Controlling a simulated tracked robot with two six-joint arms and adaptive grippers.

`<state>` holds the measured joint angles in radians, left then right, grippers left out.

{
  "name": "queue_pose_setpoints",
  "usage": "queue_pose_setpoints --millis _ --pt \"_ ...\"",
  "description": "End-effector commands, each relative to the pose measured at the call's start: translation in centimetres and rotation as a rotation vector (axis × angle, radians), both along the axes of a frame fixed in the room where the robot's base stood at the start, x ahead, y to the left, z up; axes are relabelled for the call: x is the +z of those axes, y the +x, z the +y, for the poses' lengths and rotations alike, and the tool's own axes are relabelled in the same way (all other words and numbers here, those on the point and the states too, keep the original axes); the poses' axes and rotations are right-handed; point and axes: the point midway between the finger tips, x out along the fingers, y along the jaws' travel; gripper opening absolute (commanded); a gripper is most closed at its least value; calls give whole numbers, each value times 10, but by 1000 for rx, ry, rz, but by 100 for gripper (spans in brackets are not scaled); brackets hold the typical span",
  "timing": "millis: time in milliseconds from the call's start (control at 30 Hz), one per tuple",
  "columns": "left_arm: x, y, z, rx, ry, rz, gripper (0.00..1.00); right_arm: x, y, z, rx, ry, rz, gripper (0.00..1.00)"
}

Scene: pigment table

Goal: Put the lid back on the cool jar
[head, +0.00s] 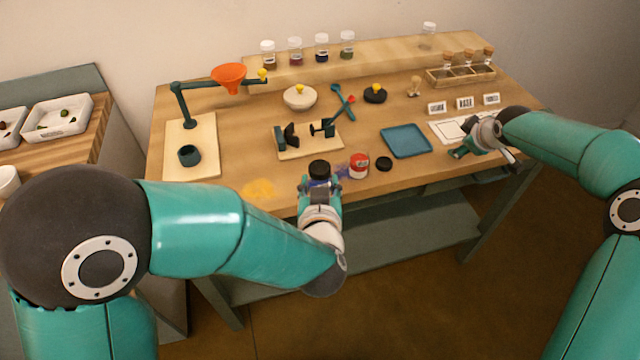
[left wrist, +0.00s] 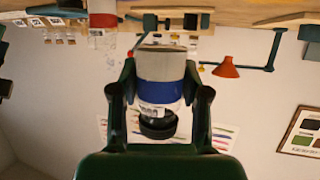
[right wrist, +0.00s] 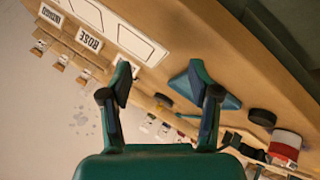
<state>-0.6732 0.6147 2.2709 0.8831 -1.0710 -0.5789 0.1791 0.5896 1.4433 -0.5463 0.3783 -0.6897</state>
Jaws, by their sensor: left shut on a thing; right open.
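My left gripper (head: 320,187) is shut on a jar with a blue band (left wrist: 160,92) at the table's front edge. The jar's black top (head: 319,168) faces up in the head view and looks like a lid; I cannot tell how it is seated. It also shows at the bottom of the left wrist view (left wrist: 158,126). A red jar with a white label (head: 358,167) stands just right of the held jar. A loose black lid (head: 384,164) lies flat right of the red jar, and in the right wrist view (right wrist: 262,117). My right gripper (head: 484,153) is open and empty at the table's right.
A blue tray (head: 406,141) lies behind the loose lid. A wooden stand (head: 310,140) is behind the held jar. Labelled cards (head: 464,103) and a white sheet (head: 448,127) are near my right gripper. Yellow powder (head: 258,188) marks the front left, which is otherwise free.

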Motion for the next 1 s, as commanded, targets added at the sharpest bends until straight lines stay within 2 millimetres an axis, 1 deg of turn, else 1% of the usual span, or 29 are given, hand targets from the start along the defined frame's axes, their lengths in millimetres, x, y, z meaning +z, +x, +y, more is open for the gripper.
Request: queue_pose_setpoints --millis 33,67,100,133,167,200,267,300,367,400,467,500,567,600,700,800,900,1000 --pt "1 0 0 0 0 -1 0 10 7 26 105 -70 39 62" --pt "1 0 0 0 0 -1 0 15 9 38 167 -110 67 62" --pt "1 0 0 0 0 -1 0 21 10 56 254 -163 105 62" --pt "1 0 0 0 0 -1 0 27 10 69 320 -202 131 62" --pt "1 0 0 0 0 -1 0 32 9 83 387 -238 158 62" --pt "1 0 0 0 0 -1 0 39 8 101 480 -285 191 62" --pt "1 0 0 0 0 -1 0 51 2 128 619 -351 239 62" --pt "1 0 0 0 0 -1 0 58 -2 147 714 -391 268 62" --pt "1 0 0 0 0 -1 0 70 -12 172 855 -446 307 62" --pt "1 0 0 0 0 -1 0 78 -19 190 950 -479 331 62" --pt "1 0 0 0 0 -1 0 90 -31 214 1092 -526 361 62" --pt "1 0 0 0 0 -1 0 98 -40 230 1187 -554 379 62" --pt "1 0 0 0 0 -1 0 110 -55 253 1331 -594 400 62" --pt "1 0 0 0 0 -1 0 118 -66 267 1424 -617 414 62" --pt "1 0 0 0 0 -1 0 136 -92 297 1644 -665 435 62" --pt "1 0 0 0 0 -1 0 151 -117 320 1829 -698 445 62" --pt "1 0 0 0 0 -1 0 161 -136 334 1968 -719 451 62" --pt "1 0 0 0 0 -1 0 168 -148 343 2056 -729 451 62"
